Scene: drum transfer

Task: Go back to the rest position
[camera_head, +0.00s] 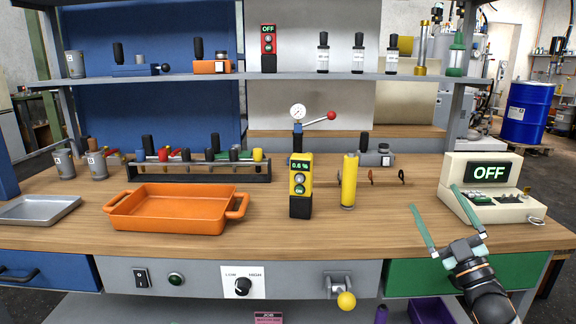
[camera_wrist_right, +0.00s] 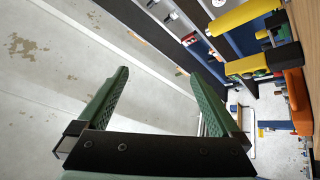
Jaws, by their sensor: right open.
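My right gripper (camera_head: 440,219) is at the right front of the bench, its two green fingers spread wide and empty. The fingers point up and away, in front of the cream box with the OFF display (camera_head: 488,183); one finger overlaps the box in the head view, and I cannot tell if they touch. In the right wrist view the open gripper (camera_wrist_right: 155,100) has nothing between its fingers. My left gripper is not in view.
The wooden bench holds an orange tray (camera_head: 178,221), a yellow meter (camera_head: 300,186), a yellow cylinder (camera_head: 349,181) and a metal tray (camera_head: 38,211). A shelf (camera_head: 270,77) with bottles runs above. A blue drum (camera_head: 527,113) stands back right. The bench front between cylinder and gripper is clear.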

